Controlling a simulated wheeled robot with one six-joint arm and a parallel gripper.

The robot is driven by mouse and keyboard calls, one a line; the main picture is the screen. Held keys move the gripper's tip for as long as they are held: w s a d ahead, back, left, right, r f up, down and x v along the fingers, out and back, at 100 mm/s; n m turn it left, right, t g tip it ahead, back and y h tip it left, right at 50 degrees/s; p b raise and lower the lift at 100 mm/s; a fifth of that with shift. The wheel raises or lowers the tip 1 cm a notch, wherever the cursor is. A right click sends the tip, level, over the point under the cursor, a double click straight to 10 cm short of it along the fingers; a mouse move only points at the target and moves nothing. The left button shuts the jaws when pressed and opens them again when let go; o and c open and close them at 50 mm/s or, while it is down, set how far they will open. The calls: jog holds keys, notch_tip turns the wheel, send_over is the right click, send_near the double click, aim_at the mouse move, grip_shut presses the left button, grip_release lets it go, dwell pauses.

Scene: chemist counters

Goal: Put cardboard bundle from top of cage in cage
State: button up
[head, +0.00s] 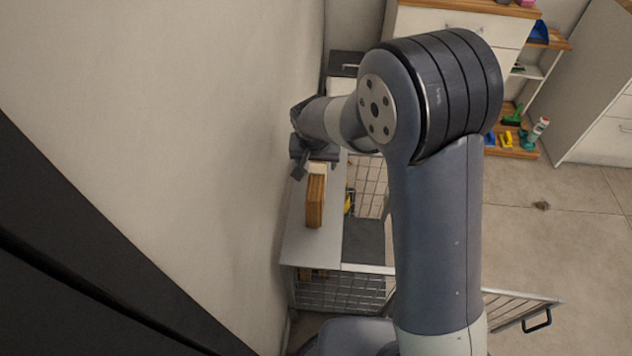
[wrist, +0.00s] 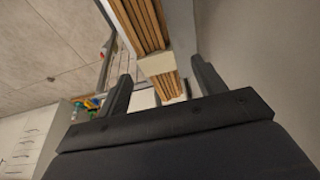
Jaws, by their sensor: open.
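The cardboard bundle (head: 315,202), a brown layered block with a pale band near one end, lies on the light top board (head: 300,245) of the wire cage (head: 342,293). In the wrist view the bundle's layered edges (wrist: 146,26) run between my fingers. My gripper (head: 301,170) is at the bundle's far end, beside the wall. It is open, with one finger on each side of the bundle in the wrist view (wrist: 160,76). I cannot tell whether either finger touches it. My arm hides part of the cage.
A wall runs close along the cage's left side. A barred gate with a black handle (head: 537,320) stands out to the right. A yellow item (head: 348,204) shows beside the top board. Shelves with brushes and bottles (head: 513,138) stand at the back right. The right floor is mostly clear.

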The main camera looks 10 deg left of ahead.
aim_at(317, 168)
jog(key=shift+x, duration=3.1)
jog(key=shift+s+d, duration=0.1)
jog(key=shift+s, duration=0.05)
jog(key=shift+c, duration=0.5)
jog(key=c, duration=1.3)
jog(key=shift+o, duration=0.2)
